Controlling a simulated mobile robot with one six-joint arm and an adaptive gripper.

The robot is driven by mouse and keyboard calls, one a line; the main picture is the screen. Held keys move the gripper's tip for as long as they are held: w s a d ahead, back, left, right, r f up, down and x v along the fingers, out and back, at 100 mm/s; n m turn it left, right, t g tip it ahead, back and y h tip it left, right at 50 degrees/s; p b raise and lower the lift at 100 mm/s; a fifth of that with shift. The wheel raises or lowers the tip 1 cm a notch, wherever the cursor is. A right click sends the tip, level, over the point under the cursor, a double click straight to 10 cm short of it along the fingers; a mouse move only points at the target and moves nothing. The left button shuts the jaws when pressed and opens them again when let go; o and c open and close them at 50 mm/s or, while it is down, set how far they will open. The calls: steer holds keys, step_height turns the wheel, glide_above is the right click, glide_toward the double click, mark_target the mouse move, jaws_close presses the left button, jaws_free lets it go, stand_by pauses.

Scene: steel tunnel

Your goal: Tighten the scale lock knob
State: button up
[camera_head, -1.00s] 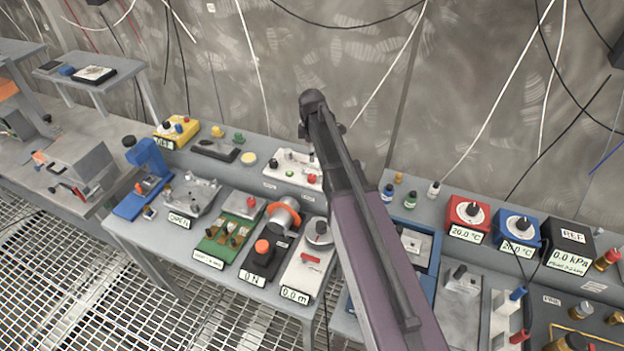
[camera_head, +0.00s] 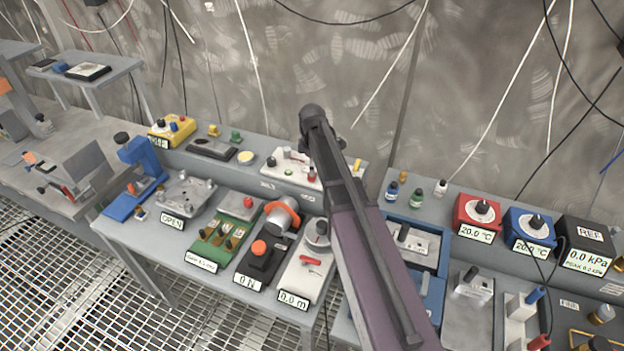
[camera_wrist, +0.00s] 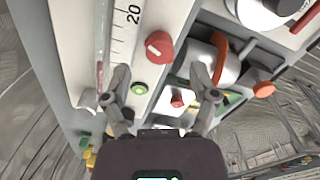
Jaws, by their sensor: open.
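A white scale panel (camera_wrist: 165,12) with a ruled strip (camera_wrist: 122,35) marked 20 fills the upper middle of the wrist view. A red knob (camera_wrist: 159,46) with a pale line on its face stands beside the strip, and a green button (camera_wrist: 139,89) is below it. My gripper (camera_wrist: 160,70) is open and empty, with one finger to each side below the red knob, apart from it as far as I can tell. In the head view the white panel (camera_head: 272,161) is at the back of the bench, partly behind my arm. My fingers are not clearly visible there.
A grey box with a red button (camera_head: 247,202), an orange-ringed cylinder (camera_head: 283,215) and a black device with an orange knob (camera_head: 259,248) crowd the bench before the panel. Small bottles (camera_head: 392,190) and dial boxes (camera_head: 479,215) stand right of my arm. Cables hang along the wall.

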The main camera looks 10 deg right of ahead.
steer(key=shift+f+b, duration=1.65)
steer(key=shift+f, duration=0.25)
jaws_close()
